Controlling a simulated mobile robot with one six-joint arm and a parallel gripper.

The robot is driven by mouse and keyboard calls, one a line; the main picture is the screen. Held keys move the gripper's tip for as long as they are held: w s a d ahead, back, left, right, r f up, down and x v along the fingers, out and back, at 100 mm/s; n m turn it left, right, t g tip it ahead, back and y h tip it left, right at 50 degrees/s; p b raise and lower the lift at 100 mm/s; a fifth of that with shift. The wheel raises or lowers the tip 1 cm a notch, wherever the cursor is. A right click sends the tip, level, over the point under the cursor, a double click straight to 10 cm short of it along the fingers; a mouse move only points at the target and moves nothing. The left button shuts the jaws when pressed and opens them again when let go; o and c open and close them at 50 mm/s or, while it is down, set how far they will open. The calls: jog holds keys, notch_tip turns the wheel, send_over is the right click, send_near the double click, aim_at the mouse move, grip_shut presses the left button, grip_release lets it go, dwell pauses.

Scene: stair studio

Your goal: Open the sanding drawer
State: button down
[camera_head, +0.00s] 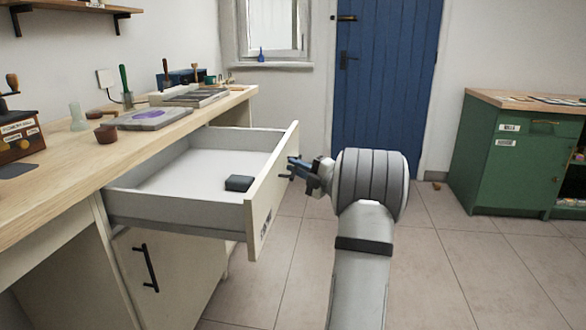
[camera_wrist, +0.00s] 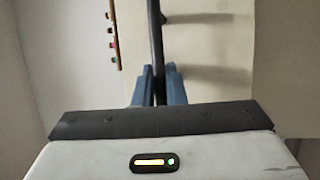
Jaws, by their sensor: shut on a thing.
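The sanding drawer (camera_head: 265,195) stands pulled well out from under the wooden workbench in the head view. Its inside is pale and shows a small dark block (camera_head: 239,183) near the front. My gripper (camera_head: 291,168) is at the drawer's front panel, on its outer side. In the wrist view my gripper (camera_wrist: 158,88) has its blue fingers shut on the dark bar handle (camera_wrist: 156,45) of the drawer. The label on the drawer front is too oblique to read.
The workbench top (camera_head: 60,185) holds several tools and boxes along the wall. A lower cupboard door with a black handle (camera_head: 150,268) is below the drawer. A green cabinet (camera_head: 510,160) stands at the right. The tiled floor (camera_head: 460,270) is open.

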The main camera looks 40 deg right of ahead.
jog(key=c, duration=1.5)
grip_release()
jog(key=shift+w, duration=0.15)
jog(key=p+v, duration=0.2)
jog(key=v, duration=0.5)
jog(key=shift+s, duration=0.35)
jog(key=shift+d+f, duration=0.15)
